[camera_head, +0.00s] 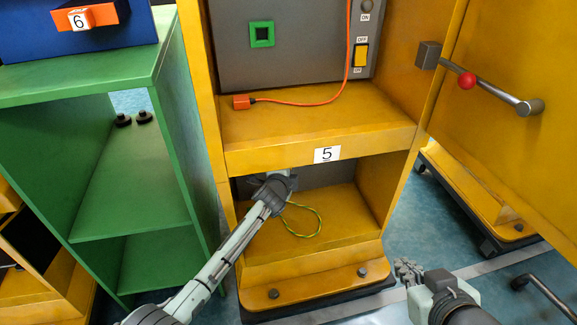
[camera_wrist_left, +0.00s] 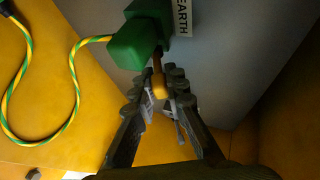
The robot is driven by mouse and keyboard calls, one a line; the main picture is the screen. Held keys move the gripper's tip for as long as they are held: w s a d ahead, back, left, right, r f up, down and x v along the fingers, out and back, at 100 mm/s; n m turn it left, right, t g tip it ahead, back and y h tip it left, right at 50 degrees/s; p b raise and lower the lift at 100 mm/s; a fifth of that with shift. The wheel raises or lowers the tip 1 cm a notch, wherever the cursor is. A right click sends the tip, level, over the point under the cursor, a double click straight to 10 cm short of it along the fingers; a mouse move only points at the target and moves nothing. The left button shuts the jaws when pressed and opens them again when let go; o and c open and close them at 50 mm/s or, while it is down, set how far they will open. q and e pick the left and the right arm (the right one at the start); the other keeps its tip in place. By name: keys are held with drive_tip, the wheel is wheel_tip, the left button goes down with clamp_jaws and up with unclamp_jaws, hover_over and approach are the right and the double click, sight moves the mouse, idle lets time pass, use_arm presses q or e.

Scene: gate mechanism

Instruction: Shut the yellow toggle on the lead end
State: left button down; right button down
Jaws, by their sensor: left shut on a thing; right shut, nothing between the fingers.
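The lead end is a green block (camera_wrist_left: 141,40) on the grey wall beside a label reading EARTH, in the left wrist view. A small yellow toggle (camera_wrist_left: 158,88) sticks out from it toward my gripper. My left gripper (camera_wrist_left: 160,78) has its fingers closed around the toggle. In the head view my left gripper (camera_head: 277,182) reaches into the lower bay of the cabinet marked 5, and its wrist hides the lead end. The green-and-yellow lead (camera_head: 303,222) loops down beside it. My right gripper (camera_head: 408,271) is shut and empty, outside the cabinet at lower right.
The yellow cabinet's shelf edge (camera_head: 340,147) lies just above my left arm. A grey panel (camera_head: 300,50) with an orange lead stands above. The open door (camera_head: 520,60) with a red-knobbed bar (camera_head: 500,93) is at right. A green shelf unit (camera_head: 130,180) stands at left.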

use_arm(q)
drive_tip(key=shift+r, duration=0.1)
drive_tip(key=c, duration=1.5)
unclamp_jaws()
drive_tip(key=shift+c, duration=0.2)
